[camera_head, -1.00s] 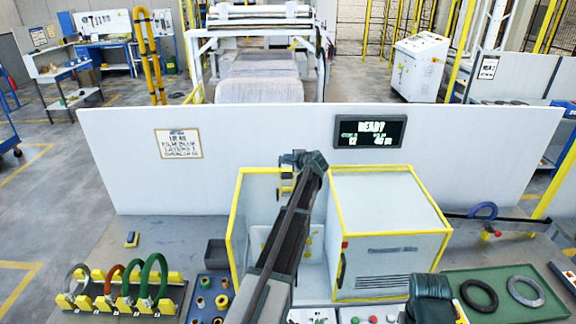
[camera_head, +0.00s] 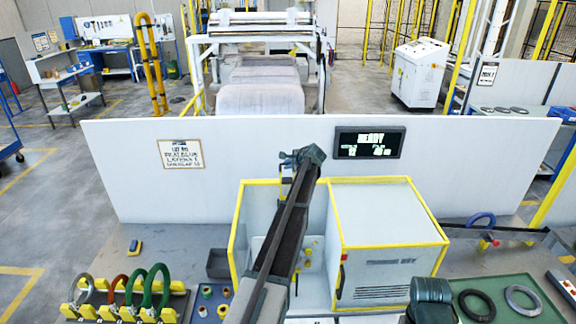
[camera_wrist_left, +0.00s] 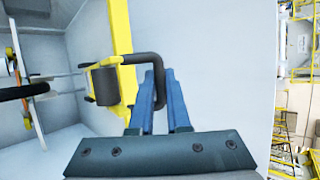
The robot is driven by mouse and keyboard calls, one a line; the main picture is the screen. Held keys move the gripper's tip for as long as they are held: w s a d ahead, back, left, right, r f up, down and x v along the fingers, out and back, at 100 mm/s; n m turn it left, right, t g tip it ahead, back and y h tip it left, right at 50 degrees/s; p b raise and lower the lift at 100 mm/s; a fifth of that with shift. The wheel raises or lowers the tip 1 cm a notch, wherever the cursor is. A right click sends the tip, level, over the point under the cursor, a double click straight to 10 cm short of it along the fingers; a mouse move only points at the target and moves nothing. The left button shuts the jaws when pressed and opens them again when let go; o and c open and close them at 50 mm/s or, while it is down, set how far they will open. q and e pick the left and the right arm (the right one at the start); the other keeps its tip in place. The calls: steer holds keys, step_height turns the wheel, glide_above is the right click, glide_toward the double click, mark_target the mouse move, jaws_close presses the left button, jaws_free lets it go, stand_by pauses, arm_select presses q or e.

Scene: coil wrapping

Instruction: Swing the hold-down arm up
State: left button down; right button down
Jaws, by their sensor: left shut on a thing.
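The hold-down arm shows in the left wrist view as a yellow bar (camera_wrist_left: 121,45) with a dark roller (camera_wrist_left: 104,84) and a bent black handle (camera_wrist_left: 150,60). My left gripper (camera_wrist_left: 158,88) has its blue fingers closed around the end of that handle. In the head view my left gripper (camera_head: 290,158) is above the open, yellow-edged bay of the white machine (camera_head: 385,215). There my own arm hides much of the bay and most of the hold-down arm. My right gripper is not in view; only a dark part of my right arm shows at the bottom.
A white partition (camera_head: 250,145) with a lit display (camera_head: 369,142) stands behind the machine. Several coloured coils stand in a rack (camera_head: 183,293) at the left.

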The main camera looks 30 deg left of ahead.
mark_target(288, 178)
arm_select(q)
steer(key=c, duration=0.9)
jaws_free()
steer(key=shift+s, duration=0.1)
